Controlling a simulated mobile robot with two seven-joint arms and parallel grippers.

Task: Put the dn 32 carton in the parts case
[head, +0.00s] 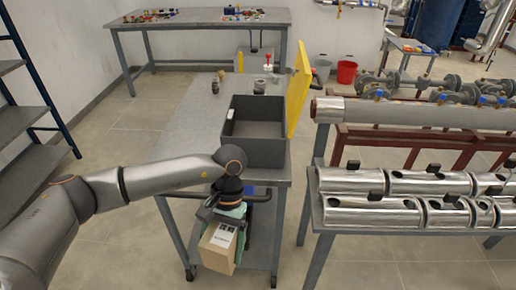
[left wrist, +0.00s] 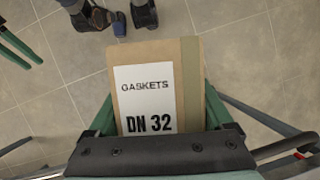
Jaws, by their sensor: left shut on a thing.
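The DN 32 carton (head: 219,248) is a brown box with a white label. My left gripper (head: 228,212) is shut on it and holds it in the air at the near end of the trolley, below the level of its top. The parts case (head: 255,155) is a dark grey open box on the trolley top, just beyond the gripper. Its yellow lid (head: 298,88) stands up on the right side. My right gripper is not in view.
The grey trolley (head: 185,140) has free room left of the case; small fittings and a red-topped item (head: 268,66) stand behind it. A bench with shiny pipe shells (head: 400,205) is close on the right.

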